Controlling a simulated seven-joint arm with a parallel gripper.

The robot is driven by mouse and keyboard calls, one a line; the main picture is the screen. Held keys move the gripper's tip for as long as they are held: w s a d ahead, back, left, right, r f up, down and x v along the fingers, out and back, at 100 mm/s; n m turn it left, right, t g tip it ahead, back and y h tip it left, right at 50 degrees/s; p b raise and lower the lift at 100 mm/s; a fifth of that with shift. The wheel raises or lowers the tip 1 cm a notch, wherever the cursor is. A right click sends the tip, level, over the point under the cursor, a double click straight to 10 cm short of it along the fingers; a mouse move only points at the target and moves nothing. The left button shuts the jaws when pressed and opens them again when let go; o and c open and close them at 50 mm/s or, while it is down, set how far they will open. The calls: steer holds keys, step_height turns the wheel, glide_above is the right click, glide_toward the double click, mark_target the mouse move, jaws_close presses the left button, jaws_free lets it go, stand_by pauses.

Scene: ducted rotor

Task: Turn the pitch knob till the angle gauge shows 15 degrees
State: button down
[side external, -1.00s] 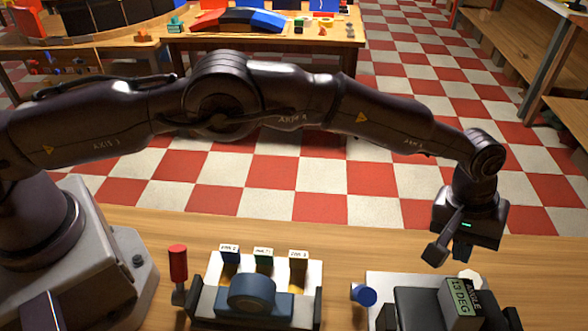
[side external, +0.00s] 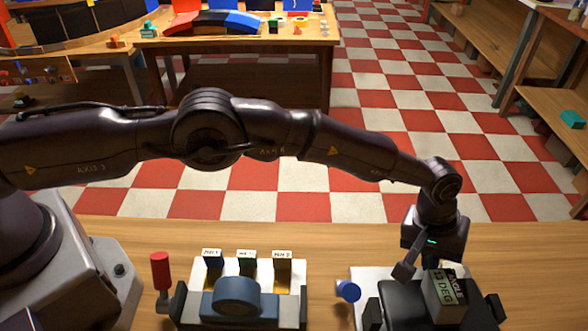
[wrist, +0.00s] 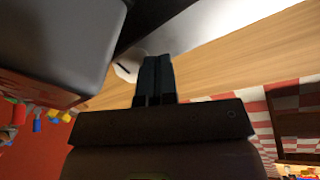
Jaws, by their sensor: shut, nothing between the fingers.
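The angle gauge (side external: 443,295) is a small box on a black unit at the right; its display seems to read 13 DEG, though the digits are small. A pale, many-sided knob with a dark line (wrist: 125,71) shows in the wrist view, beside the fingertips; I take it for the pitch knob. It is mostly hidden behind the gauge and gripper in the side view. My gripper (wrist: 156,62) points down with its fingers together and empty, close to the knob; touching cannot be told. In the side view my gripper (side external: 432,264) is just behind the gauge, its tips hidden.
A blue knob (side external: 348,291) sits at the left of the gauge's white plate (side external: 372,276). Further left are a panel with labelled switches and a blue-grey ring part (side external: 237,295), and a red-handled lever (side external: 160,272). Bare wooden table lies behind them.

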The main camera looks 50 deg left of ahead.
steer(key=shift+w+d+f, duration=0.1)
steer(key=shift+w+d, duration=0.05)
steer(key=shift+d, duration=0.3)
stand_by(0.6)
steer(key=shift+a, duration=0.35)
step_height(320, 180, up, 6)
stand_by(0.5)
steer(key=shift+a, duration=0.1)
steer(key=shift+s+f, duration=0.2)
steer(key=shift+f, duration=2.8)
